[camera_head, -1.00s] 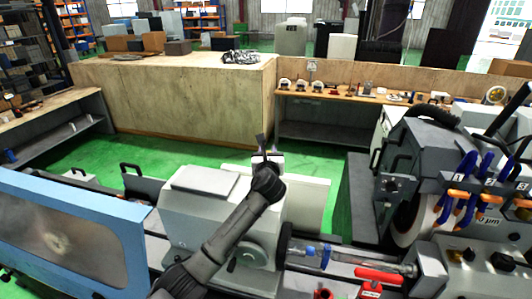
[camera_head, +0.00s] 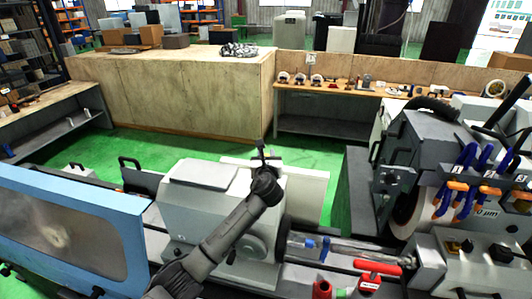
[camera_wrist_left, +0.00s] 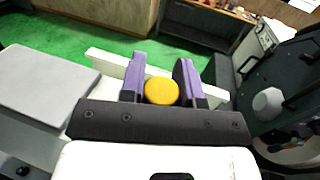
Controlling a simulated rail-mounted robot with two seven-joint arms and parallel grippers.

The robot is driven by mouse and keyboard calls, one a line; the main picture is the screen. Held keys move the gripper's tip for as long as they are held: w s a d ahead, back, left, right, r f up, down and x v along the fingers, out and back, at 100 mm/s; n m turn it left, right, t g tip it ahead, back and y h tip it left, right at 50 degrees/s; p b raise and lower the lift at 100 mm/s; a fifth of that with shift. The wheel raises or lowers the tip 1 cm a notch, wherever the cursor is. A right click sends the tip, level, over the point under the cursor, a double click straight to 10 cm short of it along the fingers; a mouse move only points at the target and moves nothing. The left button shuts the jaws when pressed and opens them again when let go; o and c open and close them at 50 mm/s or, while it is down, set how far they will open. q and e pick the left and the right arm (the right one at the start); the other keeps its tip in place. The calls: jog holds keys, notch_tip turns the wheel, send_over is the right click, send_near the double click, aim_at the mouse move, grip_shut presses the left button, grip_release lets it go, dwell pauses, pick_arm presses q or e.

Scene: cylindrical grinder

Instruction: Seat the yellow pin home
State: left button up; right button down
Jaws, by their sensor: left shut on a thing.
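The yellow pin shows as a round yellow end (camera_wrist_left: 162,92) between the purple-lined fingers of my left gripper (camera_head: 264,150) in the left wrist view. The gripper is shut on it. The pin's length is hidden behind its round end, and I cannot make the pin out in the head view. The gripper is held up above the grey grinder housing (camera_head: 198,172), in front of the pale panel behind it. I cannot pick out a seat for the pin in either view. My right gripper is not in view.
A blue-framed guard door (camera_head: 88,196) is at the left. The grinding wheel head (camera_head: 400,150), blue-and-orange hoses (camera_head: 465,180) and a red handle (camera_head: 377,265) are at the right. A wooden bench (camera_head: 350,88) with small items stands behind. Green floor lies open between.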

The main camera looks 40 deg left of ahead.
pick_arm(q)
jog(key=shift+f, duration=0.65)
dwell(0.7)
dwell(0.7)
jog(key=shift+p, duration=0.65)
jog(key=shift+p, duration=0.45)
dwell(0.4)
jog(key=shift+f+b, duration=0.35)
jog(key=shift+f, duration=0.3)
